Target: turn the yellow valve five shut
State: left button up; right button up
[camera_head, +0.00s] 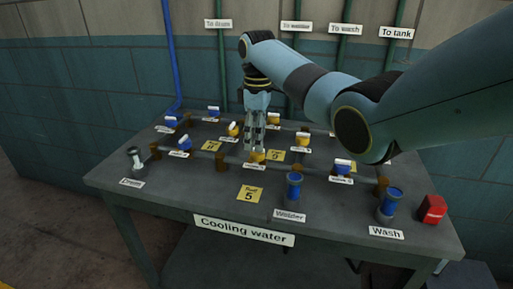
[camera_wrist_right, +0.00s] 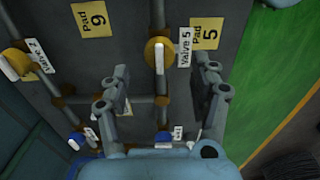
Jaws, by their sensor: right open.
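The yellow valve five (camera_head: 257,157) stands on the grey table near its front middle, behind the yellow Pad 5 plate (camera_head: 250,193). In the right wrist view the valve (camera_wrist_right: 152,48) is a round yellow body with a white bar handle (camera_wrist_right: 160,60). The handle lies in line with the pipe below it in that picture. My right gripper (camera_head: 255,146) points down over the valve and partly hides it. In the right wrist view its fingers (camera_wrist_right: 165,72) are spread, one on each side of the handle's line, with nothing between them. I cannot tell its exact height. My left gripper is not in view.
Other yellow valves (camera_head: 304,138) and blue valves (camera_head: 342,164) with white handles stand close by on brown-jointed pipes. Blue cylinders (camera_head: 294,186) and a red box (camera_head: 432,209) stand at the front right. The front strip around Pad 5 is clear.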

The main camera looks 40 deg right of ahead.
aim_at(258, 153)
notch_tip(258, 153, down, 4)
jog(key=shift+f, duration=0.2)
jog(key=c, duration=0.4)
jog(key=shift+c, duration=1.1)
jog(key=c, duration=0.6)
jog(key=shift+r+m, duration=0.1)
jog(key=shift+m, duration=0.2)
jog(key=shift+r+m+p, duration=0.1)
jog(key=shift+m+p, duration=1)
jog(key=shift+p, duration=0.05)
jog(key=m+p, duration=0.2)
jog(key=m, duration=0.2)
jog(key=shift+m, duration=0.3)
jog(key=m+p, duration=0.2)
jog(key=m, duration=0.3)
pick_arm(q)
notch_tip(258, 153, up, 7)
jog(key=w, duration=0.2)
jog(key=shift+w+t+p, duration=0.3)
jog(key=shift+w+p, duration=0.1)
pick_arm(e)
jog(key=m, duration=0.5)
jog(key=shift+m, duration=0.4)
